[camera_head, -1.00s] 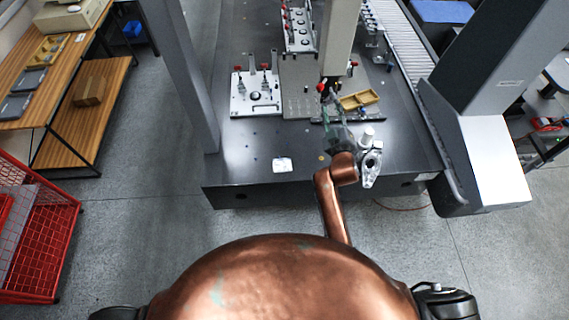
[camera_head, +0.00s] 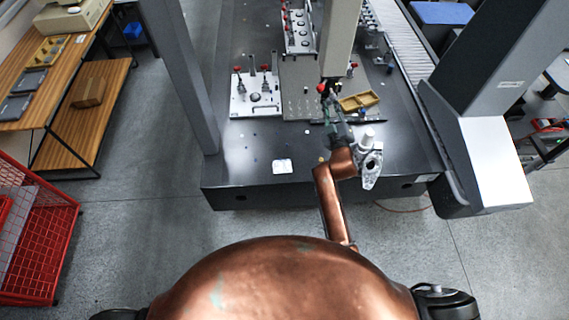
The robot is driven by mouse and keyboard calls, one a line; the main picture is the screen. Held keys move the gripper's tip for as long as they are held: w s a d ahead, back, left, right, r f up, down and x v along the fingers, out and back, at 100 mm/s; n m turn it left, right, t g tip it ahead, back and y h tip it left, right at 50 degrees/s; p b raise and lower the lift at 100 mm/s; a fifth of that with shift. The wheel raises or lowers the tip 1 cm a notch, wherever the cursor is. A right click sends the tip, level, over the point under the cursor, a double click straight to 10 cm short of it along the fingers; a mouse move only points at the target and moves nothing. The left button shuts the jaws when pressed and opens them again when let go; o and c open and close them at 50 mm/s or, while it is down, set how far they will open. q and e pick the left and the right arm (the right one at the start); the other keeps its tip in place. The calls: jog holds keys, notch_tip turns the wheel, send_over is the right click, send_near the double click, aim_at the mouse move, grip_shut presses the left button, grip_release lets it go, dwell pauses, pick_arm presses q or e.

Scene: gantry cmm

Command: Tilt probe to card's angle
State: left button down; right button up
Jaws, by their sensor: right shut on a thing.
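The probe (camera_head: 323,88), a small dark head with a red part, hangs at the lower end of the pale vertical gantry column (camera_head: 340,40). My right gripper (camera_head: 327,98) reaches up to it from below and is shut on it; the fingertips are small and partly merge with the probe. The probe's exact tilt is too small to read. A small white card (camera_head: 282,166) lies on the dark table near its front edge; its marking is not legible. My left gripper is not in view.
A fixture plate (camera_head: 255,95) with red-tipped clamps stands left of the probe. A yellow tray (camera_head: 360,101) is just right of it. A grey metal part (camera_head: 371,167) sits at the front edge beside my forearm. The gantry's legs flank the table (camera_head: 235,165).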

jog(key=m+p, duration=0.1)
jog(key=m, duration=0.2)
jog(key=shift+c, duration=0.2)
jog(key=shift+m+p, duration=0.35)
jog(key=shift+m, duration=0.45)
